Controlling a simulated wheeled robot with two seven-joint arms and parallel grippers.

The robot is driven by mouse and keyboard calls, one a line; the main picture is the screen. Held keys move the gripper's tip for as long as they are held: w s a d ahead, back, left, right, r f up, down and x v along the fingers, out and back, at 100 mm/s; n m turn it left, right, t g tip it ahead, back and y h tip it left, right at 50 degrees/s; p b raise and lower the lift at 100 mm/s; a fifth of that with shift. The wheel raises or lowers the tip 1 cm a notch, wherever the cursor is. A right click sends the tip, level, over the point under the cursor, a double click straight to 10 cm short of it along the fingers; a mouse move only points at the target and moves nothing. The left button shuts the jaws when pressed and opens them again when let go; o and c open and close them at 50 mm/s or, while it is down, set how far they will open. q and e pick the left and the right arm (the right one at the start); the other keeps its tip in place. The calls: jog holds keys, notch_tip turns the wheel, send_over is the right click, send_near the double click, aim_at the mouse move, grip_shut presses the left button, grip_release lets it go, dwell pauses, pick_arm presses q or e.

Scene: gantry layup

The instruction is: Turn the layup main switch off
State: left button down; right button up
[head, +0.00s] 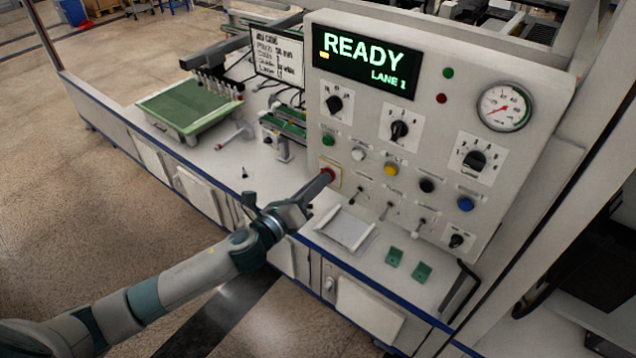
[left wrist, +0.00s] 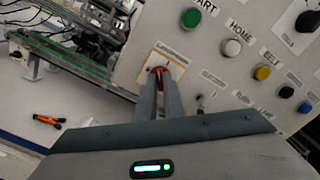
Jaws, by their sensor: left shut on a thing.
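The grey control panel (head: 420,95) stands on the bench, and its display (head: 360,62) is lit with READY and LANE 1. A red switch (head: 329,171) sits on a pale, yellow-edged plate at the panel's lower left. It also shows in the left wrist view (left wrist: 158,69), below the green START button (left wrist: 191,17). My left gripper (head: 324,178) reaches the panel from the left, its two fingers shut on the red switch. The fingers partly cover the switch, so its turn position is unclear. The plate's label is too small to read. My right gripper is not in view.
Dark rotary knobs (head: 399,130), coloured buttons (head: 391,169) and small toggles (head: 388,208) crowd the panel right of my fingers. A shallow tray (head: 345,232) lies on the bench below. An orange-handled tool (left wrist: 48,121) lies on the bench. A green mat (head: 190,105) is farther left.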

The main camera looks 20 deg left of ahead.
pick_arm(q)
jog(key=n+p, duration=0.1)
jog(key=n, duration=0.9)
dwell(0.4)
jog(key=c, duration=1.9)
grip_release()
jog(key=shift+o, duration=0.2)
jog(key=shift+f, duration=0.1)
